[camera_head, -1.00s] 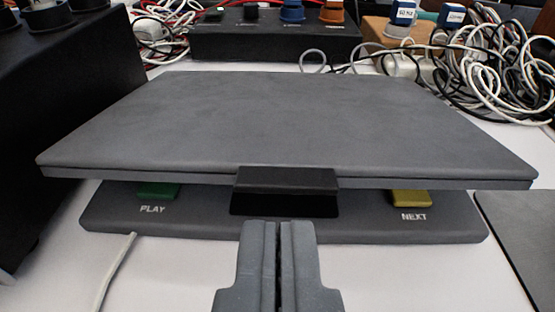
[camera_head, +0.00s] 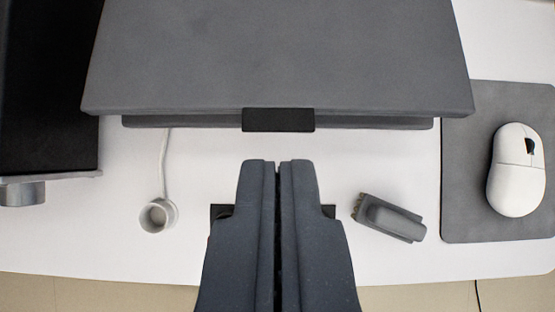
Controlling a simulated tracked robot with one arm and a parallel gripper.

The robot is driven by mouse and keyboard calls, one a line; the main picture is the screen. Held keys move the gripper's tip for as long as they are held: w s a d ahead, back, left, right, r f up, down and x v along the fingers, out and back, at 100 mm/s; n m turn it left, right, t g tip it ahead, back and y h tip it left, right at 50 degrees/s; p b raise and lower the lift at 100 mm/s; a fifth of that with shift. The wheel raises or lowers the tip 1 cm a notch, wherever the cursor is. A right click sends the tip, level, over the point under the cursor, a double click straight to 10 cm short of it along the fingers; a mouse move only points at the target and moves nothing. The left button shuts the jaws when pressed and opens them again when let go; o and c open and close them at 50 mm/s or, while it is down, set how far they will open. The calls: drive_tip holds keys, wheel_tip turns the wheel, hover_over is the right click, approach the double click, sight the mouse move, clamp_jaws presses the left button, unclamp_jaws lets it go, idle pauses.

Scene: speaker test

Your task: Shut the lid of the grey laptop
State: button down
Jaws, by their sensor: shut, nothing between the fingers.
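The grey laptop's lid (camera_head: 275,50) fills the top middle of the view, seen from above. A black tab (camera_head: 278,120) sits at the middle of its front edge. A thin strip of the laptop's base (camera_head: 380,123) shows just beyond the lid's front edge; the rest of the base and its keys are hidden under the lid. From this angle I cannot tell how far the lid stands off the base. My gripper (camera_head: 278,163) is shut and empty, in front of the tab and apart from it in the picture.
A white mouse (camera_head: 516,170) rests on a grey mat (camera_head: 470,225) at right. A small grey device (camera_head: 388,217) lies right of my gripper. A white cup-like ring (camera_head: 157,215) with a cable lies left. A black box (camera_head: 45,90) stands at far left. The table's front edge (camera_head: 100,278) is near the bottom.

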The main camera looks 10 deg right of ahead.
drive_tip(key=r, duration=0.1)
drive_tip(key=b, duration=0.2)
hover_over(276, 110)
drive_tip(key=s, duration=0.2)
drive_tip(key=f, duration=0.8)
drive_tip(key=shift+w+f, duration=0.25)
drive_tip(key=f, duration=0.3)
drive_tip(key=shift+s, duration=0.3)
drive_tip(key=shift+s+f, duration=0.1)
drive_tip(key=shift+f, duration=0.35)
drive_tip(key=f, duration=0.2)
drive_tip(key=s+f, duration=0.1)
drive_tip(key=f, duration=0.2)
drive_tip(key=shift+s+d+f, duration=0.1)
drive_tip(key=shift+s+f, duration=0.15)
drive_tip(key=shift+f, duration=0.05)
drive_tip(key=shift+s+f, duration=0.2)
drive_tip(key=shift+f, duration=0.2)
drive_tip(key=shift+g, duration=0.3)
